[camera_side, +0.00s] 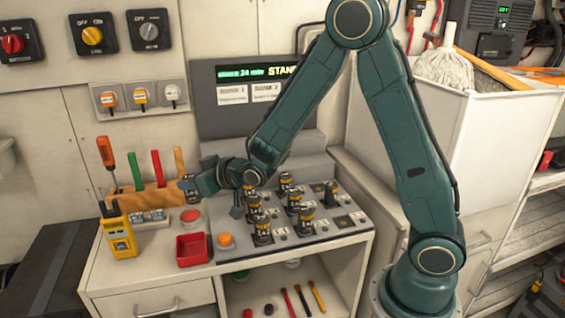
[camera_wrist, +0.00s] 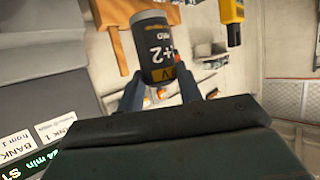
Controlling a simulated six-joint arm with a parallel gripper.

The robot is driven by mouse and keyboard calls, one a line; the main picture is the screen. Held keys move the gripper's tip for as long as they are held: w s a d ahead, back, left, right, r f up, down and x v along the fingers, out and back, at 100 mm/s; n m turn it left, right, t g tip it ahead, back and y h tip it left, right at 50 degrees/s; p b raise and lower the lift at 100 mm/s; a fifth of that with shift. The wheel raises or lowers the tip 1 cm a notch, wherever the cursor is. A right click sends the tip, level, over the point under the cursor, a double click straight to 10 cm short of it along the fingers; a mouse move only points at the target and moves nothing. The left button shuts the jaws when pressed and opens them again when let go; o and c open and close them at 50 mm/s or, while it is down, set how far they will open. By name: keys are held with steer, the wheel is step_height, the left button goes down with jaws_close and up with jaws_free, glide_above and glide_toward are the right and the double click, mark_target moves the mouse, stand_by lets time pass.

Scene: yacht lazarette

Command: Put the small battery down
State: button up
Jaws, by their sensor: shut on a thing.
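Several black batteries with yellow bands (camera_side: 263,231) stand upright in the grey charging panel (camera_side: 330,233), to the right of my gripper.
A small red tray (camera_side: 193,248) sits at the bench's front, beside an orange button (camera_side: 226,241) and below a red button (camera_side: 190,216). A yellow radio (camera_side: 120,236) stands at left. A display unit (camera_side: 255,95) rises behind. A white bin (camera_side: 490,120) stands at right.

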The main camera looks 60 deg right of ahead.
steer(key=s+d+m+g+h, duration=0.4)
steer(key=s+d+m+g, duration=0.1)
steer(key=s+m, duration=0.1)
steer(key=s+d+f+m+g+h, duration=0.1)
steer(key=s+d+m+g+h, duration=0.4)
steer(key=s+m, duration=0.2)
steer(key=s+d+m+g+h, duration=0.4)
steer(key=s+d+m+g, duration=0.1)
steer(key=s, duration=0.4)
steer(key=shift+d+f+m, duration=0.15)
steer(key=shift+d+m, duration=0.3)
steer(key=shift+m, duration=0.25)
steer(key=s+d+f+m+g, duration=0.3)
steer(key=s+d+f, duration=0.2)
steer(key=s, duration=0.3)
steer(key=shift+g, duration=0.4)
steer(key=shift+d+f+y, duration=0.1)
steer(key=shift+f+y, duration=0.1)
steer(key=shift+y, duration=0.1)
steer(key=shift+f, duration=1.7)
steer(key=shift+f, duration=0.1)
